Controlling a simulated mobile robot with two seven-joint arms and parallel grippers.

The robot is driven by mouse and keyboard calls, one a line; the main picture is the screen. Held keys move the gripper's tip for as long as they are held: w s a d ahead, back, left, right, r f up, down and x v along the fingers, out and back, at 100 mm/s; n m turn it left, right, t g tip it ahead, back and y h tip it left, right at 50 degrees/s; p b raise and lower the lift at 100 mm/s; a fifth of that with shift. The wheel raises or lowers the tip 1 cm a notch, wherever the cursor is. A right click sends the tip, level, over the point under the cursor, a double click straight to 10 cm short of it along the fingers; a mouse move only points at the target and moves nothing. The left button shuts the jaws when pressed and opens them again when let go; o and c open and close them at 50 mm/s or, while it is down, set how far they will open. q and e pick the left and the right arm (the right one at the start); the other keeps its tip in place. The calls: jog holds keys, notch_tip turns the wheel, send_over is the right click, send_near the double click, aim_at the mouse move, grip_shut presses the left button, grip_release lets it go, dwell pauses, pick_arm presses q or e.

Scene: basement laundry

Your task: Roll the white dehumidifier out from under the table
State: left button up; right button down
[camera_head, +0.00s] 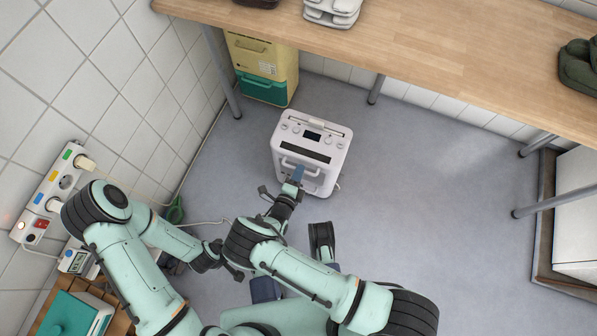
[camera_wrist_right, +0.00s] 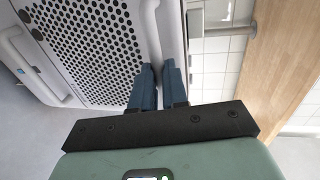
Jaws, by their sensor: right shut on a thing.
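The white dehumidifier (camera_head: 334,134) stands upright on the grey floor, with its top panel and a front handle bar showing. It is in front of the table (camera_head: 420,52), beyond the table's front edge. My right gripper (camera_head: 297,174) is at the dehumidifier's front, shut on its handle. In the right wrist view the blue fingers (camera_wrist_right: 159,88) close around the white handle bar (camera_wrist_right: 172,45), beside the perforated grille of the dehumidifier (camera_wrist_right: 95,45). My left forearm ends near the lower left, and its gripper is mostly hidden among my arm parts.
A yellow and green box (camera_head: 262,70) stands under the table by the left wall. Table legs (camera_head: 376,89) stand behind and to the right. A cable (camera_head: 205,222) crosses the floor from the power strip (camera_head: 48,192). The floor to the right (camera_head: 430,200) is clear.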

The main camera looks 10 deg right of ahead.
dwell(0.3)
jog(key=c, duration=1.1)
grip_release()
jog(key=shift+c, duration=0.2)
jog(key=shift+s, duration=0.1)
